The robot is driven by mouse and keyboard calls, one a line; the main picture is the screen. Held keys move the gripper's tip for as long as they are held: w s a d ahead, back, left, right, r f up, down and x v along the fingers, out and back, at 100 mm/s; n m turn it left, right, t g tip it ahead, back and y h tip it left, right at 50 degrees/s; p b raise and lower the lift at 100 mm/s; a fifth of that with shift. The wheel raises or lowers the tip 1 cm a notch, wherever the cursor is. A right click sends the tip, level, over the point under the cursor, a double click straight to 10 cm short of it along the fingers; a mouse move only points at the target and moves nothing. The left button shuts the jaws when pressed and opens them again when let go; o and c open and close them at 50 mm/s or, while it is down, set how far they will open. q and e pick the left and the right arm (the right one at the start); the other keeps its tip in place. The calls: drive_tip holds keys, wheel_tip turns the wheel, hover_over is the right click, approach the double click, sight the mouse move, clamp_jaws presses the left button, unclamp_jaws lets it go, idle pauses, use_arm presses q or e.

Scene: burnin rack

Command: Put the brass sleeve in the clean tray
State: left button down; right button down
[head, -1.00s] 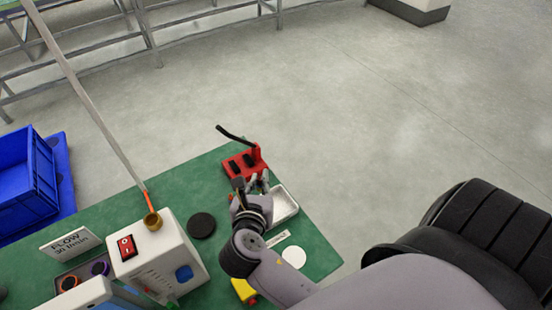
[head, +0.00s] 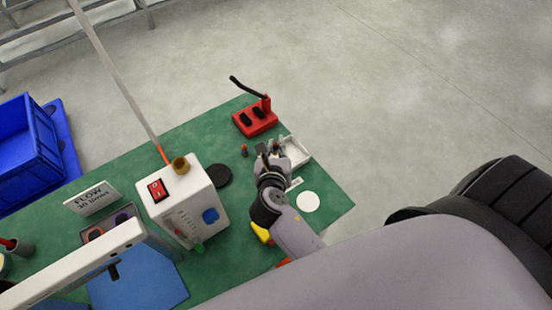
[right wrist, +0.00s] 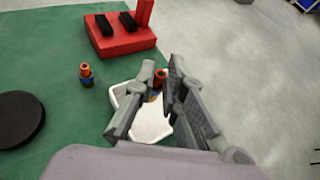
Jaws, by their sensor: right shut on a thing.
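My right gripper (right wrist: 158,85) is shut on a small upright piece with an orange top and a brass-coloured lower part, which I take as the brass sleeve (right wrist: 160,77). The fingers hide most of it. It is too small to make out in the head view, where the right gripper (head: 270,156) is at the left side of the white tray (head: 298,151). In the right wrist view the tray (right wrist: 150,132) lies below and behind the fingers, partly hidden by them. My left gripper is not in view.
A similar orange-topped piece with a dark blue band (right wrist: 86,74) stands left of the tray. A red block with black slots and a lever (head: 256,119) is beyond. A black disc (head: 218,176), a white disc (head: 308,201) and a white switch box (head: 186,205) are nearby.

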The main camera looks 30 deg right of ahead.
drive_tip(key=shift+f, duration=0.95)
wheel_tip(320, 180, down, 4)
drive_tip(key=shift+f+b, duration=0.1)
drive_tip(key=shift+b, duration=0.35)
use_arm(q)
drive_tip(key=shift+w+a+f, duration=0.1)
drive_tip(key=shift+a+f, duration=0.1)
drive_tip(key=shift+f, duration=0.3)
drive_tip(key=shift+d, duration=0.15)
use_arm(e)
drive_tip(key=c, duration=1.7)
unclamp_jaws()
drive_tip(key=shift+f, duration=0.1)
drive_tip(key=shift+o, duration=0.2)
